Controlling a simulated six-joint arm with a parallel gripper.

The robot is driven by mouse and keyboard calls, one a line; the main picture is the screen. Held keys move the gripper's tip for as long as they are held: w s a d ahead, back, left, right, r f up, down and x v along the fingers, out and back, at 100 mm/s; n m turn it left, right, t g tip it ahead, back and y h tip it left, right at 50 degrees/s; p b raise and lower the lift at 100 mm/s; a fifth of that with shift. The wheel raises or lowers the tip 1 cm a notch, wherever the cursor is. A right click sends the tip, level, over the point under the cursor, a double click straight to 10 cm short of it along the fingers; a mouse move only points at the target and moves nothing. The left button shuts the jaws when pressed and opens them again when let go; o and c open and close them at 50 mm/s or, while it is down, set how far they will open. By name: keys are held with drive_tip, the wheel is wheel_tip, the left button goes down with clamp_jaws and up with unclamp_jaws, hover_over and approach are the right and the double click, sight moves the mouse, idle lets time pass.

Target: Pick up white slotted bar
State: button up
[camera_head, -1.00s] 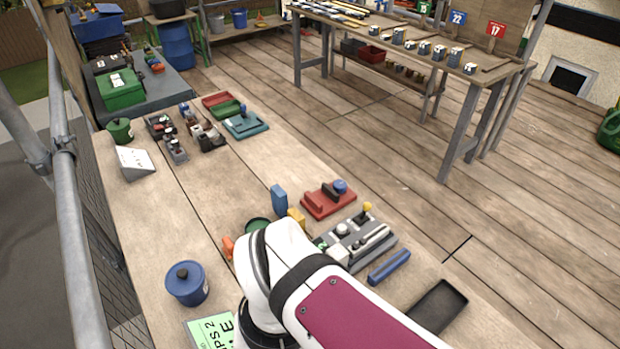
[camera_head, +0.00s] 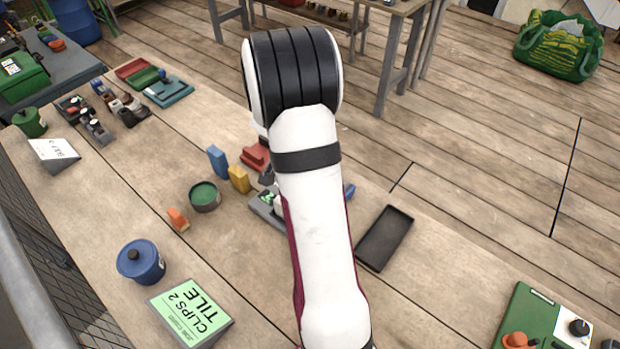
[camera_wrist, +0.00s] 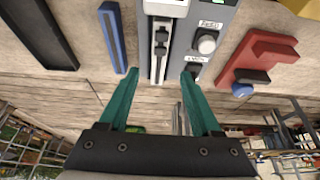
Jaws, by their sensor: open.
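The white slotted bar (camera_wrist: 161,52) lies lengthwise in a grey holder (camera_wrist: 182,48) in the wrist view, with dark parts along its middle. My gripper (camera_wrist: 160,73) is open, its two green fingers apart, with the bar's near end showing between the fingertips. The fingers hold nothing; whether they are level with the bar or above it I cannot tell. In the head view my arm hides the gripper, the bar and most of the grey holder (camera_head: 262,208).
A blue bar (camera_wrist: 112,38) and a black tray (camera_wrist: 38,35) lie left of the holder in the wrist view. A white knob (camera_wrist: 206,42) and a red block (camera_wrist: 258,55) are to the right. Yellow (camera_head: 239,179) and blue (camera_head: 217,161) blocks stand near in the head view.

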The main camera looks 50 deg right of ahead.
drive_tip(key=x, duration=0.6)
drive_tip(key=shift+s+d, duration=0.1)
drive_tip(key=shift+d, duration=0.15)
clamp_jaws()
